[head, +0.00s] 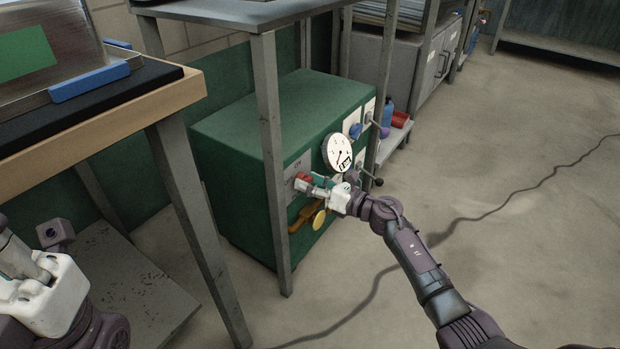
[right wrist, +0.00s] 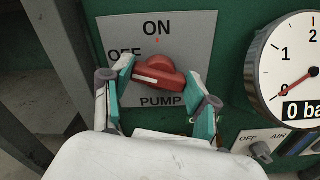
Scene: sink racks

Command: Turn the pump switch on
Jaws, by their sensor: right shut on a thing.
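The pump switch is a red rotary knob (right wrist: 160,76) on a grey plate (right wrist: 203,22) marked ON at the top, OFF at the upper left and PUMP below. The knob's white mark lies toward its left end, on the OFF side. The red knob also shows on the green cabinet's front in the head view (head: 303,178). My right gripper (right wrist: 160,88) is shut on the knob, one teal-padded finger at each side; it also shows in the head view (head: 318,185). My left gripper (head: 35,285) is at the lower left, its fingertips unclear.
A round gauge (head: 339,152) sits right of the switch; its display reads 0 ba, cut off in the right wrist view (right wrist: 297,108). An AIR switch plate (right wrist: 262,142) is below it. A grey table leg (head: 272,150) stands close left of the switch. A yellow handle (head: 305,213) is below.

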